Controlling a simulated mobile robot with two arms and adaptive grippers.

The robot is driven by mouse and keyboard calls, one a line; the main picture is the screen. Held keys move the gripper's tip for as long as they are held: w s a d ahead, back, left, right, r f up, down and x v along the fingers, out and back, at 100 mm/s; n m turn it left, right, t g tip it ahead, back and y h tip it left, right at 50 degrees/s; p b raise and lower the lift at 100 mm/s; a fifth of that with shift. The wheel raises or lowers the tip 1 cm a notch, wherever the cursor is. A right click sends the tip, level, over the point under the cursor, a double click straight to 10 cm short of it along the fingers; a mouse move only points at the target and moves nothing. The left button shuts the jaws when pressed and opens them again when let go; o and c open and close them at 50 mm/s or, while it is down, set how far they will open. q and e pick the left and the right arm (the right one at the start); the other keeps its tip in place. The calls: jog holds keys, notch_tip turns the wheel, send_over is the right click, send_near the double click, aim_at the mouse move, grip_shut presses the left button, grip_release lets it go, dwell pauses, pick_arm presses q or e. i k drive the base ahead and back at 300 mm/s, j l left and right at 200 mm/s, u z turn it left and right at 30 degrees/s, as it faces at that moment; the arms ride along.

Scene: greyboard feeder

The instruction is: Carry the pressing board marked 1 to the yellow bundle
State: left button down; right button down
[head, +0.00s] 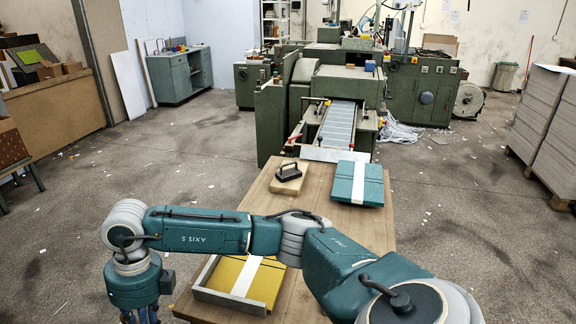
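A pressing board (286,183), a pale wooden block with a black handle on top, lies near the far left of the brown table. I cannot read a number on it. The yellow bundle (264,287) lies at the near end of the table with a white band across it. It sits against a grey angled fence (229,299), and my arm passes in front of its far part. My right arm reaches across from the lower right to the left, bending down left of the table. Only the top of my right gripper (140,316) shows at the bottom edge; its fingertips are cut off. My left gripper is out of view.
A teal bundle (372,184) with a white band lies on the table right of the board. The green feeder machine (343,85) stands behind the table's far end. Grey board stacks (541,115) stand at the right. Floor on both sides is mostly free, with paper scraps.

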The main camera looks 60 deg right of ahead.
aim_at(257, 262)
jog(key=i+l+z, duration=0.15)
jog(key=z, duration=0.3)
jog(key=i+z, duration=0.25)
jog(key=z, duration=0.2)
jog(key=i+z, duration=0.25)
jog(key=z, duration=0.25)
jog(key=i+z, duration=0.2)
jog(key=z, duration=0.25)
